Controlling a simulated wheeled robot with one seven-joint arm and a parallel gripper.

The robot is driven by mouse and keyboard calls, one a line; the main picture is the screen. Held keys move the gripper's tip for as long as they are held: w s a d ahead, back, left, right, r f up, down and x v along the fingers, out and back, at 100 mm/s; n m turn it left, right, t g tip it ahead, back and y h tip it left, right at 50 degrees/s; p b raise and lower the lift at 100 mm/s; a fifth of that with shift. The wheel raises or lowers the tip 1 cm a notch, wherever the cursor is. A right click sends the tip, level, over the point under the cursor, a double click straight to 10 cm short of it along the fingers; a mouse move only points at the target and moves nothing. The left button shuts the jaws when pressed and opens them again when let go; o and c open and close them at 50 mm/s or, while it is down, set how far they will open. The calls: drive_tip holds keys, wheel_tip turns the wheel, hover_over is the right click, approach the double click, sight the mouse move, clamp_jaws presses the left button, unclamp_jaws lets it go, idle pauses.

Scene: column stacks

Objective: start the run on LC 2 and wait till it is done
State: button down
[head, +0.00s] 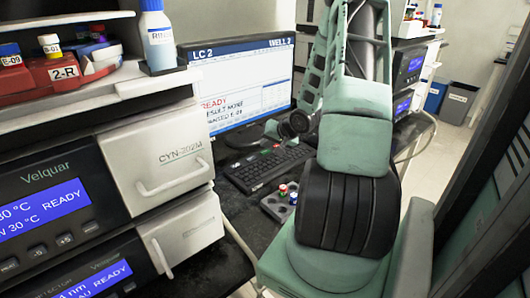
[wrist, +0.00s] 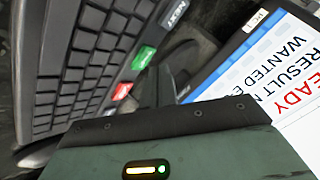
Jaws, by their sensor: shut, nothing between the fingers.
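The LC 2 monitor (head: 245,85) stands on the dark bench and reads READY in red, with RESULT NONE under it. Part of its screen shows tilted in the wrist view (wrist: 285,75). The black keyboard (head: 268,166) lies in front of it. In the wrist view the keyboard (wrist: 75,65) has a green key (wrist: 144,57) and a red key (wrist: 122,91) along one edge; their lettering is too small to read surely. My gripper (head: 273,130) is shut and empty, close above the keyboard's far side by the screen; its dark fingers (wrist: 162,85) appear beside the coloured keys. I cannot tell whether they touch.
The white CYN-302M instrument (head: 165,160) stands at left, with a red vial holder (head: 60,72) and a white bottle (head: 156,40) on top. Bins (head: 456,100) stand far right.

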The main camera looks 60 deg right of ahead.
drive_tip(key=shift+f, duration=0.15)
idle(0.4)
drive_tip(key=shift+f, duration=0.3)
drive_tip(key=shift+f, duration=0.4)
idle(0.8)
drive_tip(key=shift+r, duration=0.15)
drive_tip(key=shift+r+p, duration=0.7)
drive_tip(key=shift+p, duration=0.35)
wheel_tip(320, 180, up, 5)
drive_tip(key=p, duration=0.5)
drive_tip(key=shift+p, duration=0.35)
idle(3.7)
